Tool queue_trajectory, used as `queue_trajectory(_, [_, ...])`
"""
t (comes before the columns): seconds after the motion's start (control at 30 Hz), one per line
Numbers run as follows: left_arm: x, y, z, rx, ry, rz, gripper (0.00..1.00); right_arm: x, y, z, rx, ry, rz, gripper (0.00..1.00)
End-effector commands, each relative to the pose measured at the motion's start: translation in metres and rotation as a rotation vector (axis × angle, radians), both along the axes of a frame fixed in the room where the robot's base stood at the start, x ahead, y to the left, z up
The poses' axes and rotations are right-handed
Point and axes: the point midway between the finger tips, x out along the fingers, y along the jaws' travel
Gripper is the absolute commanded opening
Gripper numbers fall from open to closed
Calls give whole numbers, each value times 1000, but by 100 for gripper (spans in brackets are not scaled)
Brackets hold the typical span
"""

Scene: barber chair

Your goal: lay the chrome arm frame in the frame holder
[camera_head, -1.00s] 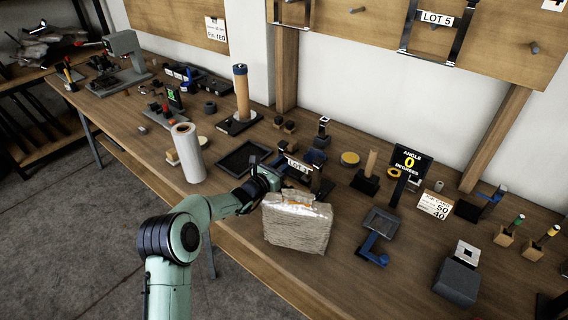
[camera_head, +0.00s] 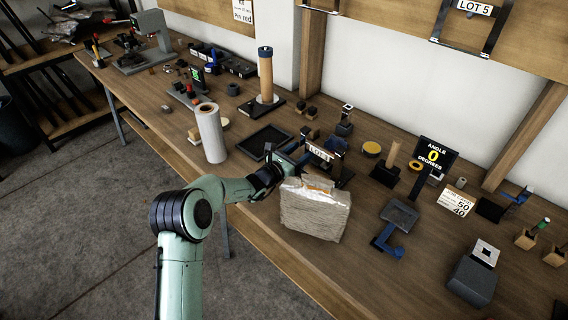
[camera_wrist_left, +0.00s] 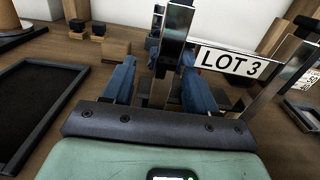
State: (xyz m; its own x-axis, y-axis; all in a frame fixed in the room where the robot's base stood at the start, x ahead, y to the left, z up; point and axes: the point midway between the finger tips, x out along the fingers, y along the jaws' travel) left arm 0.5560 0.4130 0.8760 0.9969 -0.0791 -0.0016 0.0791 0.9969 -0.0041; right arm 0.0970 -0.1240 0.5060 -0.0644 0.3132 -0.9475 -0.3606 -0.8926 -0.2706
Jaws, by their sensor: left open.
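A chrome frame with a white LOT 3 plate (camera_head: 319,152) stands on the bench. In the left wrist view its plate (camera_wrist_left: 231,63) is large, with a chrome upright (camera_wrist_left: 177,25) at its left and a slanted chrome bar (camera_wrist_left: 268,97) at its right. My left gripper (camera_wrist_left: 157,78) is open, with its blue fingers on either side of the left upright; I cannot tell whether they touch it. In the head view the left gripper (camera_head: 287,152) is at the frame's left side. The frame's foot is partly hidden, and I cannot make out the frame holder for certain. My right gripper is out of view.
A wrapped package (camera_head: 315,210) stands in front of the frame, close to my left forearm. A black tray (camera_head: 265,141) and a white roll (camera_head: 210,133) are to the left. A blue-and-grey stand (camera_head: 392,228) and an angle display (camera_head: 436,156) are to the right.

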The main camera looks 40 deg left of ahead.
Motion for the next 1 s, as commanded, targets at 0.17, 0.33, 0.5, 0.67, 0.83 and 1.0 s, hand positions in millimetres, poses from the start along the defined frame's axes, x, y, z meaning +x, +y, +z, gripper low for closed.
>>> queue_trajectory(0.17, [-39, 4, 1, 0, 1, 3, 58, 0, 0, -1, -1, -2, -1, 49])
queue_trajectory(0.33, [-76, 7, 1, 1, 0, 3, 58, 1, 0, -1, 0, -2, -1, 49])
queue_trajectory(0.5, [-101, 8, 1, -1, -2, 2, 58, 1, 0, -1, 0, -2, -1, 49])
queue_trajectory(0.67, [-110, 8, 2, -1, -4, 1, 58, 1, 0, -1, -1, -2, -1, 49])
queue_trajectory(0.83, [-112, 8, 2, -1, -5, 0, 58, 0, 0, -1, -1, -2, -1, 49])
queue_trajectory(1.0, [-111, 8, 2, -1, -5, 0, 58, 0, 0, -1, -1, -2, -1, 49])
